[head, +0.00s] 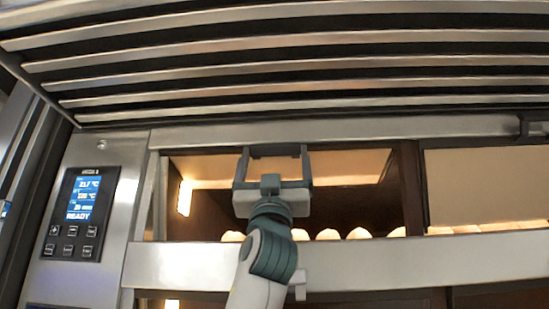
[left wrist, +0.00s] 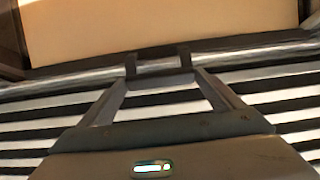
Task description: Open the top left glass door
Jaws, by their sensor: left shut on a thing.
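The top left glass door (head: 340,205) covers a lit oven chamber at the middle of the head view. My left gripper (head: 274,152) is in front of the door's upper part, its two fingers pointing up. I cannot tell whether the door stands slightly ajar. My right gripper is not in view.
A row of pale loaves (head: 328,234) shows inside the chamber. A second glass door (head: 485,185) with its own handle (head: 535,125) is at the right. The control panel (head: 82,213) reads READY at the left. A slatted steel hood (head: 280,62) overhangs above.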

